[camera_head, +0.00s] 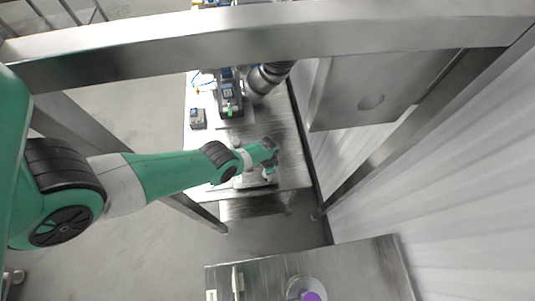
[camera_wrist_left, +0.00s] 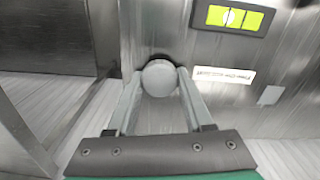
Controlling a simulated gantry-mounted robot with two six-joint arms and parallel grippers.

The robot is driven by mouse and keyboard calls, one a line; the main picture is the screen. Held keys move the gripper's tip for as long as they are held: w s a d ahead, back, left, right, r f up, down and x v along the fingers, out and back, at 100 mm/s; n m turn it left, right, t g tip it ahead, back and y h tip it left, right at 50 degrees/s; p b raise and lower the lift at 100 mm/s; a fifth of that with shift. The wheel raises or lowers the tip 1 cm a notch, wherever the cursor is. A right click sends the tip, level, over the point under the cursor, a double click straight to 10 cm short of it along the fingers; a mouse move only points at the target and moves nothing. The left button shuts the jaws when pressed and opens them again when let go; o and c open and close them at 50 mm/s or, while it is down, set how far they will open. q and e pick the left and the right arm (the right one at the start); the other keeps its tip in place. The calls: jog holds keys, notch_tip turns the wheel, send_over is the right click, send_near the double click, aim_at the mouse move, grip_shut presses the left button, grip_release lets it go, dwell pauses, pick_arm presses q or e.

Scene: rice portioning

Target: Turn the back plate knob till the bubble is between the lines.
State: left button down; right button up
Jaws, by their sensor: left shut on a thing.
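In the left wrist view, a round grey knob (camera_wrist_left: 159,78) stands out from a brushed-metal plate (camera_wrist_left: 285,70). The two fingers of my left gripper (camera_wrist_left: 160,85) are shut on the knob, one on each side. A yellow-green level vial (camera_wrist_left: 234,17) with dark lines is at the top right of that view. Its pale bubble (camera_wrist_left: 229,16) lies left of the vial's middle, close to the left line; I cannot tell whether it overlaps that line. In the head view, my left gripper (camera_head: 271,164) is at the near end of the far metal table; the knob is too small to make out there. My right gripper is not in view.
A white label (camera_wrist_left: 224,75) is on the plate below the vial. In the head view, the far table (camera_head: 290,150) holds dark equipment (camera_head: 229,95) and a small box (camera_head: 197,118). A metal frame beam (camera_head: 260,35) crosses above. A nearer table (camera_head: 370,265) holds a round dish.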

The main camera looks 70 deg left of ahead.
pick_arm(q)
jog(key=shift+m, duration=1.2)
jog(key=shift+c, duration=1.4)
grip_release()
